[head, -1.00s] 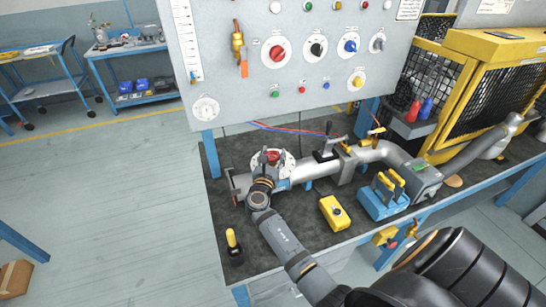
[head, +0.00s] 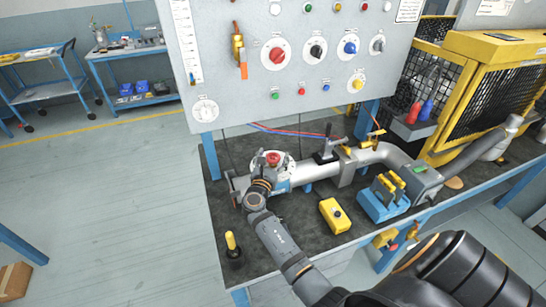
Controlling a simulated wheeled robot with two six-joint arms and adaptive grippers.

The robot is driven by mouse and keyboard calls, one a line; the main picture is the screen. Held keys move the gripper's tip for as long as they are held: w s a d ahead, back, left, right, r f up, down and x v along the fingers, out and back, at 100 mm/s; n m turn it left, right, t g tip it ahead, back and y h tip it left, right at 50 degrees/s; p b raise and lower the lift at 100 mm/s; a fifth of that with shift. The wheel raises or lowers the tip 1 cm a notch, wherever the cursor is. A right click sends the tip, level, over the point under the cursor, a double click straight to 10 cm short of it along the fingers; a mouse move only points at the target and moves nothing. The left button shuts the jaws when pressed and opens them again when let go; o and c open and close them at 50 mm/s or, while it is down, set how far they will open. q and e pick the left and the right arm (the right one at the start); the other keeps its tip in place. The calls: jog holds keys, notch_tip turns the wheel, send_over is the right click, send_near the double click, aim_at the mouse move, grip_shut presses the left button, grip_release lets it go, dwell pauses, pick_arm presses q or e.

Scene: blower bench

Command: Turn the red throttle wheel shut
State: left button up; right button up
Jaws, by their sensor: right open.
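The red throttle wheel (head: 273,158) sits on a white round dial at the left end of the silver pipe (head: 316,170) on the bench. My right gripper (head: 268,168) is at the wheel's near side, its fingers open around or beside the wheel's edge. The fingers are small and dark here, so I cannot tell whether they touch the wheel. The wheel's near edge is partly hidden by the gripper. My left gripper is out of view.
A grey panel (head: 320,90) with knobs and a round gauge (head: 205,111) rises behind the pipe. On the dark bench top (head: 300,225) are a yellow box (head: 334,214), a blue unit with yellow handles (head: 383,199) and a yellow-topped stick (head: 232,243). A yellow cage (head: 485,90) stands right.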

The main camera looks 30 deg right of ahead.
aim_at(273, 156)
jog(key=shift+r, duration=0.15)
notch_tip(273, 156, up, 10)
jog(key=shift+f, duration=0.15)
jog(key=shift+f, duration=0.1)
dwell(0.5)
